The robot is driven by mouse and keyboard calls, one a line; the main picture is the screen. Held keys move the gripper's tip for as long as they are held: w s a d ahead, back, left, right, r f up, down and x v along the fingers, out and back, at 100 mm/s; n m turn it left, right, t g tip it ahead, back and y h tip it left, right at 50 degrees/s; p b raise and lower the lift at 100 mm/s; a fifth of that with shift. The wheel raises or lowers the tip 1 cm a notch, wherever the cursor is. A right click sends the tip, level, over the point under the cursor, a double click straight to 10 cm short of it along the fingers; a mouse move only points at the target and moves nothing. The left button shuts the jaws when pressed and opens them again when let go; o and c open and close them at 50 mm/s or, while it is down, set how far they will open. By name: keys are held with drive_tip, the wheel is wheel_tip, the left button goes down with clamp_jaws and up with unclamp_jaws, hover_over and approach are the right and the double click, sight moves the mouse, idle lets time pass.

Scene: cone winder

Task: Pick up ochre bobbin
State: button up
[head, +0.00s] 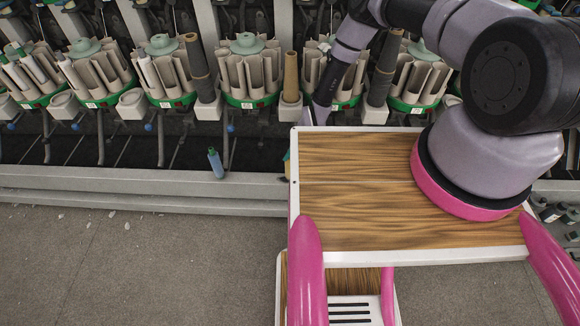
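A small ochre-yellow and green piece (287,162) shows just left of my wooden top, which hides the rest of it. It may be the ochre bobbin, but too little shows to be sure. A tall tan-ochre cone (291,76) stands upright on a pale block on the winder. My gripper (310,116) points down at the far edge of my wooden top, to the right of the cone and above the small piece. It looks apart from both. Its fingertips are small and partly hidden, so I cannot tell whether it is open.
A blue bobbin-like piece (215,162) stands on the winder's front ledge. Round carousels of pale tubes on green bases (249,70) line the winder, with dark cones (200,70) between them. The grey floor (130,265) at front left is mostly clear.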

drive_tip(key=c, duration=0.8)
